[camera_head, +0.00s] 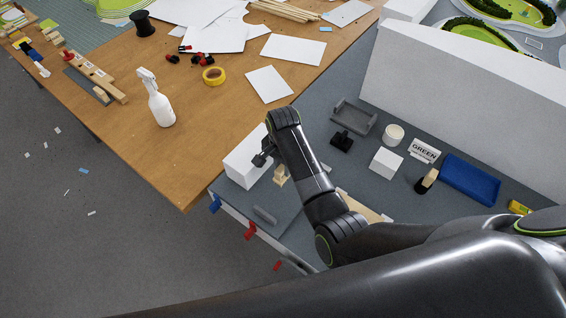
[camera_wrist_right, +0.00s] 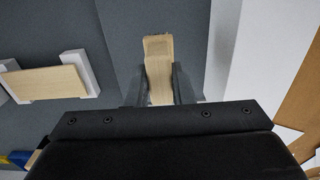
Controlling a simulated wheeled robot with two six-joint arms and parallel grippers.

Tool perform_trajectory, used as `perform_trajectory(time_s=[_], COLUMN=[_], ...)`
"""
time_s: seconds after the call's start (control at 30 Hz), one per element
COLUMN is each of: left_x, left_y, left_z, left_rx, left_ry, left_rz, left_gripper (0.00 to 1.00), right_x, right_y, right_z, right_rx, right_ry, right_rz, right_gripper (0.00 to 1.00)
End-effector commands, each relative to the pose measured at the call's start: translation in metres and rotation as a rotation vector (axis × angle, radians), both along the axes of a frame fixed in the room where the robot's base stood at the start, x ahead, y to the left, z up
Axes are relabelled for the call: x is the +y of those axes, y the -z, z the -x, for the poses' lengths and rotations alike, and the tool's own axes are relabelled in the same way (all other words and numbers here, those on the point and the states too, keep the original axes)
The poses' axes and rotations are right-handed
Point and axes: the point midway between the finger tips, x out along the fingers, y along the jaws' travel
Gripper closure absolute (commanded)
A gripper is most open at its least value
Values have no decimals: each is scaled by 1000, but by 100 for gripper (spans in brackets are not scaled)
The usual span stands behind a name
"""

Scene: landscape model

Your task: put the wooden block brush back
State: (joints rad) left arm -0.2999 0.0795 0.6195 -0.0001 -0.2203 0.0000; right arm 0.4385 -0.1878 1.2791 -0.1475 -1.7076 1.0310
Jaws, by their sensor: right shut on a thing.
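My right gripper (camera_head: 270,164) is over the grey bench top, just right of a white block (camera_head: 246,158). It is shut on the wooden block brush (camera_head: 281,176), a pale wooden piece showing just below the gripper. In the right wrist view the brush (camera_wrist_right: 159,62) stands out between the two dark fingers (camera_wrist_right: 160,88). No bristles can be made out. I cannot tell whether the brush touches the bench top. My left gripper is not in view.
A grey tray (camera_head: 354,119), a white cup (camera_head: 393,134), a GREEN sign (camera_head: 424,150), a dark stand with a wooden piece (camera_head: 427,181) and a blue tray (camera_head: 469,179) stand to the right. A pale board on white supports (camera_wrist_right: 46,83) lies left in the wrist view.

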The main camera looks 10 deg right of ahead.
Motion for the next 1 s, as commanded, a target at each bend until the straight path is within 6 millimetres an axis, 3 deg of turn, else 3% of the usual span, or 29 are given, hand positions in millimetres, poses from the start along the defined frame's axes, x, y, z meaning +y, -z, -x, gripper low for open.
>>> perform_trajectory(time_s=[0.5, 1.0], left_x=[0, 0], left_y=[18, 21], left_z=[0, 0], left_rx=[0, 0], left_ry=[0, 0], left_rz=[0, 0], left_gripper=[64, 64], right_x=[0, 0], right_y=[37, 45], right_z=[0, 0], right_rx=[1, 0], right_ry=[0, 0], right_rz=[1, 0], right_gripper=[100, 100])
